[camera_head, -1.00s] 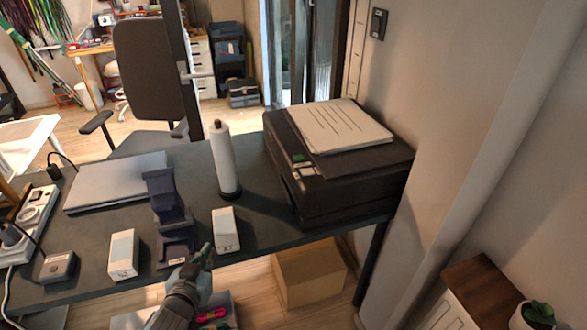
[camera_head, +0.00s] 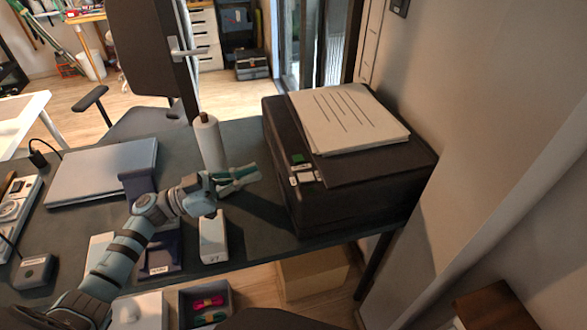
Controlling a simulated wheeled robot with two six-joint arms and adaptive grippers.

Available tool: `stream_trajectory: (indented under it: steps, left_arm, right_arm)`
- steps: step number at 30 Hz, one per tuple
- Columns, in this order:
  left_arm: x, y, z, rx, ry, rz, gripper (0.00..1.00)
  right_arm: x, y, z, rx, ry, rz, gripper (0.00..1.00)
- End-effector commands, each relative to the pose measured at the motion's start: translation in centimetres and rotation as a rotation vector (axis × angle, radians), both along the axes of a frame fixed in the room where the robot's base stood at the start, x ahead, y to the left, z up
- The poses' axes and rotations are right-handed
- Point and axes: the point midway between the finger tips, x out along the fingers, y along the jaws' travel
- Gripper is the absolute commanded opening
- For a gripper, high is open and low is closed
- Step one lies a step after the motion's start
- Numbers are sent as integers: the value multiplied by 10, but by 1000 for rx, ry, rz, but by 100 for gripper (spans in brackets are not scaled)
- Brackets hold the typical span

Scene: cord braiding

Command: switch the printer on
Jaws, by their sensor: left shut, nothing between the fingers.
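The black printer (camera_head: 345,199) stands at the right end of the dark desk, with sheets of paper (camera_head: 347,118) lying on its lid. A small control panel (camera_head: 301,172) with a green patch and pale buttons is on its top near the left front edge. My left gripper (camera_head: 256,173) is shut and empty. In the picture it lies just left of the printer and its panel, above the desk, pointing right; I see a gap between its tips and the panel. My right gripper is not in view.
A white paper roll (camera_head: 209,143) stands behind my left gripper, and a white box (camera_head: 213,241) stands below it. A closed laptop (camera_head: 103,172), a dark blue stand (camera_head: 159,250) and a power strip (camera_head: 17,212) are on the left. A cardboard box (camera_head: 312,273) is under the desk.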

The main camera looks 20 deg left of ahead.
Motion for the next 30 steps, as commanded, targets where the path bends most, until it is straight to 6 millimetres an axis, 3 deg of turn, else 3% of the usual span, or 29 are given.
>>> stream_trajectory:
  steps: [8,20,21,24,30]
  left_arm:
    - [10,-17,6,-3,-4,-2,0]
    - [55,-88,24,-4,-5,-4,0]
    - [53,-84,9,0,0,-2,0]
    - [52,-82,-7,0,1,-1,0]
    - [51,-81,-18,0,-2,-3,0]
  right_arm:
    - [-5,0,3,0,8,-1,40]
    - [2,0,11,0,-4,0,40]
    - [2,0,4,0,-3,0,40]
    - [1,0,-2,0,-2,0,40]
    - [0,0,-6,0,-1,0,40]
